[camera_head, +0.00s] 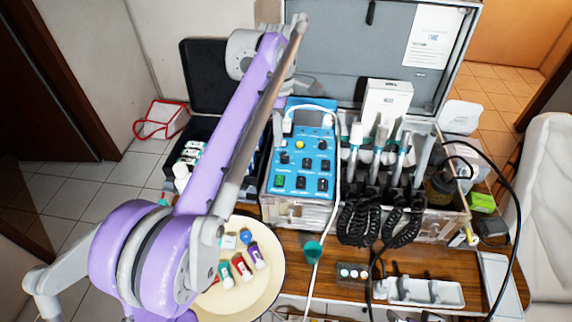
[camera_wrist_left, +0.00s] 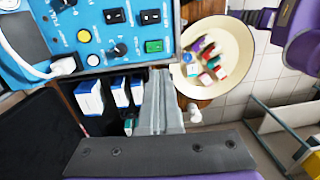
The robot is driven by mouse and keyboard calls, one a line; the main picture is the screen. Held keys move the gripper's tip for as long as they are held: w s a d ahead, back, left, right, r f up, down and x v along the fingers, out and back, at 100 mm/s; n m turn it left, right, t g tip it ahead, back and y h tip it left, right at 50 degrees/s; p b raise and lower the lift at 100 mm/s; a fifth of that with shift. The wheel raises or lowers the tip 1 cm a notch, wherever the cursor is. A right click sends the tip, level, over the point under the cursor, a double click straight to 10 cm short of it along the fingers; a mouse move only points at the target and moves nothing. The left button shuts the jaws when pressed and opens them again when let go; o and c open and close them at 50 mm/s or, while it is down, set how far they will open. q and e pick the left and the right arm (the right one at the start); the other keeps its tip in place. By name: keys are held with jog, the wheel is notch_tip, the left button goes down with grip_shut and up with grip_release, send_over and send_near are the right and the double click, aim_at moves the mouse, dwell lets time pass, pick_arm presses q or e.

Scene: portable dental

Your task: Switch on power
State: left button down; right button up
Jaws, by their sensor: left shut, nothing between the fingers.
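The dental unit has a blue control panel (camera_head: 300,150) with a yellow button, dark knobs and switches. A green rocker switch (camera_head: 279,181) sits at the panel's front left corner; it also shows in the left wrist view (camera_wrist_left: 153,46). My left gripper (camera_wrist_left: 161,76) is shut and empty, its grey fingertips just short of the panel edge near the green switch in the left wrist view. Contact cannot be told. In the head view my left arm covers the space left of the panel and mostly hides the gripper. My right gripper is not in view.
A round cream tray (camera_head: 265,300) with small coloured bottles stands in front of the panel. A black case with white boxes (camera_wrist_left: 88,97) lies left of the unit. Handpieces with coiled black cords (camera_head: 357,220) hang at the right. The grey lid (camera_head: 340,40) stands open behind.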

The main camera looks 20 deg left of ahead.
aim_at(279, 182)
pick_arm(q)
jog(key=shift+s, duration=0.15)
jog(key=f, duration=0.4)
jog(key=f+b, duration=0.1)
jog(key=f, duration=0.9)
jog(key=shift+s+d, duration=0.1)
jog(key=shift+s, duration=0.3)
jog(key=shift+s+f, duration=0.1)
jog(key=shift+f, duration=0.1)
jog(key=shift+s, duration=0.1)
jog(key=shift+w, duration=0.2)
